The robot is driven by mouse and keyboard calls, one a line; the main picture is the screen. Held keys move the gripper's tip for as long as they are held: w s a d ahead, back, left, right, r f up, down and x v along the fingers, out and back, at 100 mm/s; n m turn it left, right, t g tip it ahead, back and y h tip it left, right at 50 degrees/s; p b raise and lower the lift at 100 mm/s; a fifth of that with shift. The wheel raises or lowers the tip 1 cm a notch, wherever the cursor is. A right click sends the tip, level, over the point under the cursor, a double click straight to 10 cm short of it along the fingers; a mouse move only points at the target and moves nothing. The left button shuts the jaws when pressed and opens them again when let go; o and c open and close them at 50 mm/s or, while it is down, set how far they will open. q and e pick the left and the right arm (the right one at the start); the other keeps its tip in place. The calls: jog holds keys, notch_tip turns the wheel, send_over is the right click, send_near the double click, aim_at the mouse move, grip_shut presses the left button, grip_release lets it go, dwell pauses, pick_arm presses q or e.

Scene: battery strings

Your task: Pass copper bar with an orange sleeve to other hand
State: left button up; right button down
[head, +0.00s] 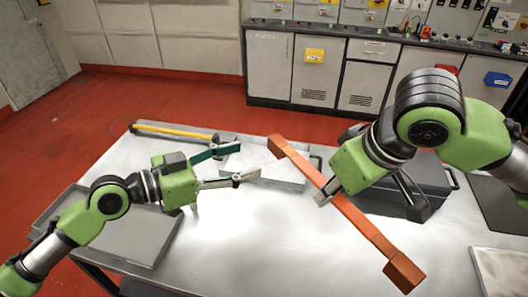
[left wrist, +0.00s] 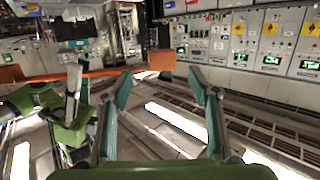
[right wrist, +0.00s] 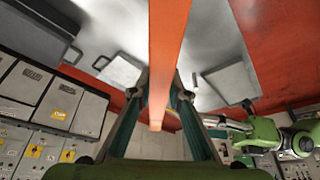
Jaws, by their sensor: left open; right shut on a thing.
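The copper bar with an orange sleeve (head: 352,213) is held slanting above the table, its copper end blocks at upper left and lower right in the head view. My right gripper (head: 325,194) is shut on the sleeved middle; the sleeve also fills the centre of the right wrist view (right wrist: 168,60). My left gripper (head: 240,163) is open and empty, to the left of the bar and apart from it. In the left wrist view its open fingers (left wrist: 165,90) have nothing between them, and the bar (left wrist: 100,73) passes beyond them at the left.
The metal table (head: 250,240) carries a grey tray (head: 150,262) at left, a shallow tray (head: 290,180) behind the grippers, a yellow-handled tool (head: 172,131) at the back and a dark grey case (head: 430,175) at right. The table's front middle is clear.

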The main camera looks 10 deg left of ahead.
aim_at(274, 150)
pick_arm(q)
jog(key=x, duration=1.1)
pick_arm(e)
jog(key=shift+w, duration=0.1)
pick_arm(q)
jog(key=shift+r, duration=0.1)
jog(key=c, duration=1.4)
jog(key=shift+r, duration=0.15)
grip_shut()
pick_arm(e)
jog(key=c, duration=2.3)
grip_release()
jog(key=shift+c, duration=0.2)
jog(key=o, duration=0.5)
